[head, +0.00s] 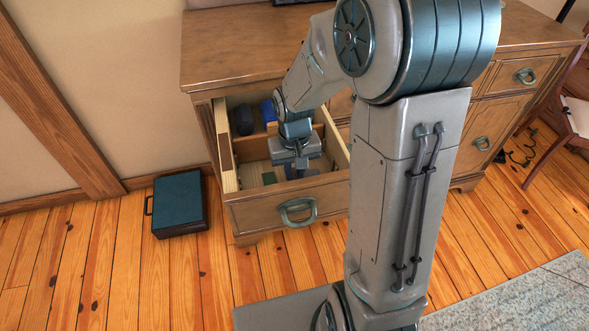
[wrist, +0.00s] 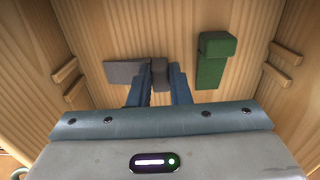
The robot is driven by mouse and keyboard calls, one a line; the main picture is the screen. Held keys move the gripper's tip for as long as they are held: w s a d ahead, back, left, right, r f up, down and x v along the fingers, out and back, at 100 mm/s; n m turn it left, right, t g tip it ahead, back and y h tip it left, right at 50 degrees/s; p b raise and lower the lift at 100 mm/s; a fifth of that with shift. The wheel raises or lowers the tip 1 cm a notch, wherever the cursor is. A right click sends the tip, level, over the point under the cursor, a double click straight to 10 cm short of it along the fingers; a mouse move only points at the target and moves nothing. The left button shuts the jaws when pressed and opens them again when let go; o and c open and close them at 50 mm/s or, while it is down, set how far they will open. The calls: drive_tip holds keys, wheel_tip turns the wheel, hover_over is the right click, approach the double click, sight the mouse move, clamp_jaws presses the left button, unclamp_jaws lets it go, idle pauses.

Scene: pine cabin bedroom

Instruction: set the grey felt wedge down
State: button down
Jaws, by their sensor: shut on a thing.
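The grey felt wedge (wrist: 124,72) shows in the wrist view, with its thicker end between my fingers and its flat part reaching left. My gripper (wrist: 162,88) is shut on that thicker end. In the head view my gripper (head: 296,172) points down inside the open drawer (head: 262,213). The wedge is low over the drawer's wooden floor; I cannot tell whether it touches it. In the head view I cannot make the wedge out clearly behind my gripper.
A green wedge-like piece (wrist: 211,66) lies just right of my gripper on the drawer floor. A dark object (head: 243,120) and a blue one (head: 268,110) sit at the drawer's back. Wooden side walls close in the drawer. A dark case (head: 180,203) lies on the floor.

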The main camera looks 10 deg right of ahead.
sight(295, 174)
drive_tip(key=shift+f, duration=0.2)
drive_tip(key=c, duration=1.3)
unclamp_jaws()
drive_tip(key=shift+c, duration=0.2)
drive_tip(key=shift+r, duration=0.15)
wheel_tip(295, 174, up, 11)
drive_tip(key=p, duration=0.2)
drive_tip(key=s+r, duration=0.1)
drive_tip(key=s, duration=0.3)
drive_tip(key=s+d+r+t, duration=0.1)
drive_tip(key=s, duration=0.4)
drive_tip(key=s+r+t, duration=0.1)
drive_tip(key=s, duration=0.3)
drive_tip(key=shift+s+d+r, duration=0.1)
drive_tip(key=shift+s+d, duration=0.1)
drive_tip(key=shift+d, duration=0.15)
